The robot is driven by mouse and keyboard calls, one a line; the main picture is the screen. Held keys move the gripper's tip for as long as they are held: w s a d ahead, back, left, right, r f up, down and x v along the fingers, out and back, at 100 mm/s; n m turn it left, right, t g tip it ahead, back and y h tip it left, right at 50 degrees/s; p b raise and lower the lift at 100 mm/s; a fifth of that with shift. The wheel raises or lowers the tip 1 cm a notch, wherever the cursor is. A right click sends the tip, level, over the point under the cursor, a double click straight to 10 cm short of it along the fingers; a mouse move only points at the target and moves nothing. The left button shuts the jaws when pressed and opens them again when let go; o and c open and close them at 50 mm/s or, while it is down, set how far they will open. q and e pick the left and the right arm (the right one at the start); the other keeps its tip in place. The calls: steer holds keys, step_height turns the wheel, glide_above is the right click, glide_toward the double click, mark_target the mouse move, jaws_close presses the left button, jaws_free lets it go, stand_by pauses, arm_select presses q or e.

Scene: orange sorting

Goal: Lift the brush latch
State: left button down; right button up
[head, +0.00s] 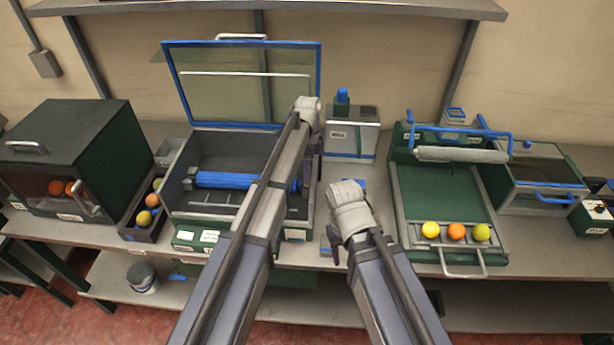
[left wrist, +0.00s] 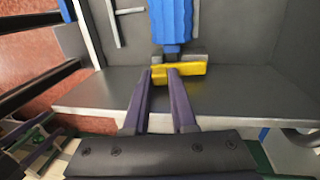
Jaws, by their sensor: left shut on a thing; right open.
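The blue roller brush (head: 225,180) lies across the inside of the open dark bin (head: 222,148), partly hidden by my left arm in the head view. In the left wrist view the brush (left wrist: 172,20) ends at a yellow latch (left wrist: 192,69). My left gripper (left wrist: 160,72) is at this latch, its two fingers shut on it. My right gripper (head: 333,246) is open and empty by the bench's front edge, between the bin and the green tray.
The bin's blue-framed lid (head: 320,75) stands open. A green tray (head: 435,190) to the right holds balls at its front. A dark green box (head: 70,135) with oranges and a narrow ball bin (head: 128,222) are at left.

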arm_select(q)
steer(key=shift+w+r+g, duration=0.25)
steer(key=shift+w+g, duration=0.35)
steer(key=shift+g, duration=0.2)
steer(key=shift+s+r+g, duration=0.1)
steer(key=shift+r+g, duration=0.05)
steer(key=shift+g, duration=0.15)
steer(key=c, duration=0.7)
jaws_free()
